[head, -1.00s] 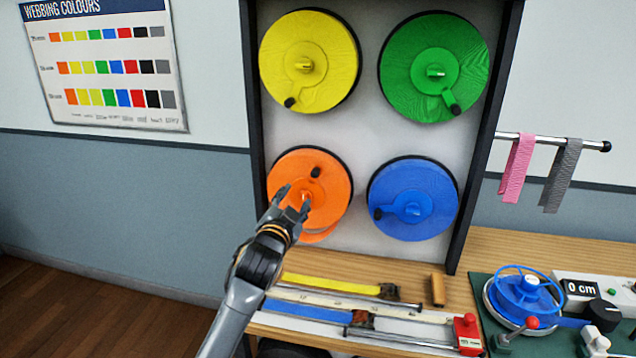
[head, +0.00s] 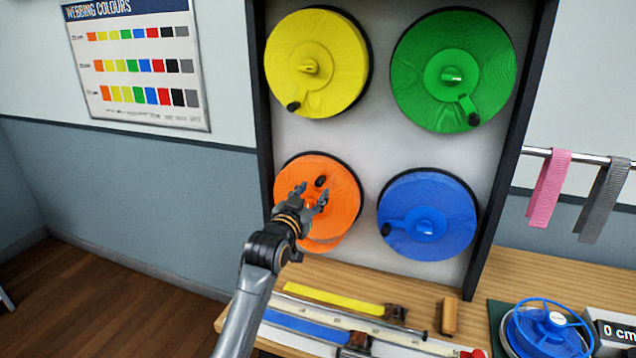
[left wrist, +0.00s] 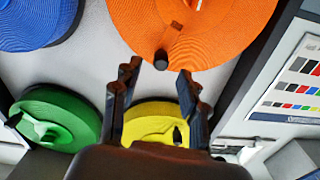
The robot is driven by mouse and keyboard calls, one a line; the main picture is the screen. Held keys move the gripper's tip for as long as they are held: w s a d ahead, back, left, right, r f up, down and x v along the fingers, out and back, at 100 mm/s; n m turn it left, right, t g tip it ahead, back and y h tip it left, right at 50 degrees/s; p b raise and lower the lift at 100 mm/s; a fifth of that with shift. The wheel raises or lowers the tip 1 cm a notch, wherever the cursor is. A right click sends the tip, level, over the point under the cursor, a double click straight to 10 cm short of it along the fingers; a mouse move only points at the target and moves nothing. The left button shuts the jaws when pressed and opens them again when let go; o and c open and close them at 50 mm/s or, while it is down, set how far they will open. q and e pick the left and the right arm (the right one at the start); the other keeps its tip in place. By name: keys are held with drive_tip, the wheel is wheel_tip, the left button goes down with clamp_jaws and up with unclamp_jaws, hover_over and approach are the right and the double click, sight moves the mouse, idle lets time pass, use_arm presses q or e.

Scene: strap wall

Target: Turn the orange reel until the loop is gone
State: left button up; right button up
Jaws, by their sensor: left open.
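The orange reel (head: 345,190) hangs at the lower left of the strap wall. Its black crank knob (head: 320,181) points up, slightly right of the hub. In the left wrist view the orange reel (left wrist: 215,35) is at the top, and the knob (left wrist: 161,59) appears between the open fingertips (left wrist: 160,70). I cannot tell whether they touch it. My right gripper is not in view.
Yellow (head: 335,70), green (head: 420,90) and blue (head: 450,205) reels share the board. A bench below holds straps, a ruler, a wooden block (head: 449,316) and a blue winder (head: 545,335). Pink and grey straps hang on a rail at right.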

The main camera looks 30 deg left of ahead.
sight(318, 185)
use_arm(q)
drive_tip(key=x, duration=0.3)
drive_tip(key=shift+w+a+r+p, duration=0.1)
drive_tip(key=shift+a+p, duration=0.05)
drive_tip(key=shift+p, duration=0.15)
drive_tip(key=shift+w, duration=0.35)
drive_tip(key=c, duration=0.6)
clamp_jaws()
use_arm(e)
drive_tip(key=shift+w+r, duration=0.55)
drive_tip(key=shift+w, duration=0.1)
